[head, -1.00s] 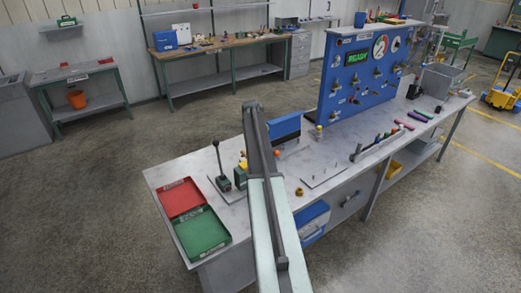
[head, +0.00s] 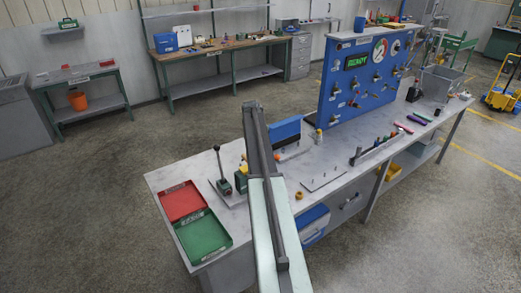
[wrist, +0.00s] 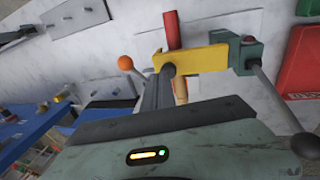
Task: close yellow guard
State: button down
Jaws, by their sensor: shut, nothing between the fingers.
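The yellow guard (wrist: 203,58) is an angled yellow piece in the upper middle of the wrist view. Its right end meets a dark green block (wrist: 245,54) with a lever. My gripper (wrist: 166,72) is shut and empty. Its dark fingertips are at the guard's left end; whether they touch it I cannot tell. In the head view a bit of yellow (head: 243,167) shows beside my arm, which hides the gripper.
An orange ball knob (wrist: 125,62) is close to the left of my fingers. The black-handled lever (head: 220,165) stands left of my arm. Red (head: 181,200) and green (head: 204,236) trays lie at the bench's left end. A blue panel (head: 350,105) rises behind.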

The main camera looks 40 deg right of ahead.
jog(key=d+p+v, duration=0.2)
jog(key=p+v, duration=0.8)
jog(key=v, duration=0.1)
jog(key=shift+s+d+r, duration=0.3)
jog(key=shift+d+r, duration=0.05)
jog(key=shift+f, duration=0.1)
